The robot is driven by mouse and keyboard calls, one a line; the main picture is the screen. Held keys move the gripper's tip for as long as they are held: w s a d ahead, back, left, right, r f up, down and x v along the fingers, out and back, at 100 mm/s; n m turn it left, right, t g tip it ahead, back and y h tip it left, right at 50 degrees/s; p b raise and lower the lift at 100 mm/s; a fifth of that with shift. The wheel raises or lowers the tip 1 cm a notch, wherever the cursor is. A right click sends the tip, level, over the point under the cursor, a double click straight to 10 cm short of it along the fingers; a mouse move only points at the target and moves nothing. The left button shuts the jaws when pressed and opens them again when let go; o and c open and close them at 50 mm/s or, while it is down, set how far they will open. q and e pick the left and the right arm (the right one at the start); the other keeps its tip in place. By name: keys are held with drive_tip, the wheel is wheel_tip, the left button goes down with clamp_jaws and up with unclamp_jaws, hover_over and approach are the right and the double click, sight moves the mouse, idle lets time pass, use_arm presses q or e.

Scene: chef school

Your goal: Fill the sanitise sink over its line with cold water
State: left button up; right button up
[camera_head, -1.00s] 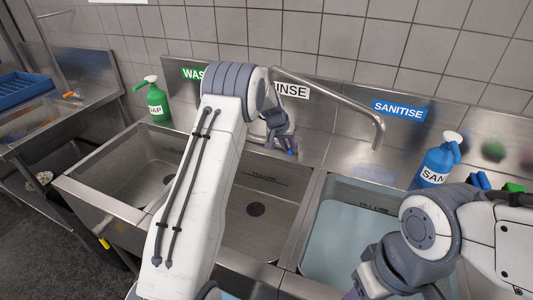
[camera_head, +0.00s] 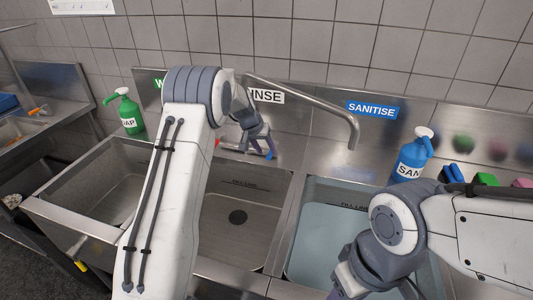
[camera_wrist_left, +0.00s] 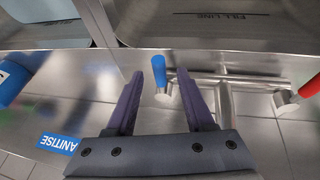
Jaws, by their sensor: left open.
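The sanitise sink (camera_head: 320,250) is at the right in the head view, with pale blue water in it. Its fill line marking (camera_head: 347,207) is near the water's back edge; I cannot tell the exact level. The curved spout (camera_head: 335,113) ends above this sink, with no stream visible. My left gripper (camera_wrist_left: 162,95) is open, its purple fingers on either side of the blue tap lever (camera_wrist_left: 160,75); contact is unclear. The red lever (camera_wrist_left: 309,87) is farther right in the wrist view. My right gripper is mostly cut off at the head view's bottom edge.
The rinse basin (camera_head: 225,235) and wash basin (camera_head: 95,190) look empty. A green soap bottle (camera_head: 130,115) stands at the left. A blue sanitiser bottle (camera_head: 410,160) and coloured sponges (camera_head: 487,179) stand behind the sanitise sink. The tiled wall closes off the back.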

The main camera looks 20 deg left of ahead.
use_arm(q)
drive_tip(key=b+v, duration=0.1)
drive_tip(key=v, duration=0.7)
drive_tip(key=shift+r, duration=0.2)
drive_tip(key=s+d+r+m+g, duration=0.3)
drive_tip(key=s+d+m, duration=0.1)
drive_tip(key=s+d, duration=1.7)
drive_tip(key=s+f+m, duration=0.1)
drive_tip(key=s+m, duration=0.1)
drive_tip(key=s, duration=0.9)
drive_tip(key=s+a+f+m+g+y, duration=0.1)
drive_tip(key=s+f, duration=0.1)
drive_tip(key=s, duration=0.9)
drive_tip(key=shift+s+a+f+m+g, duration=0.2)
drive_tip(key=shift+a+f+m+g, duration=0.1)
drive_tip(key=shift+m, duration=0.1)
drive_tip(key=shift+w, duration=0.15)
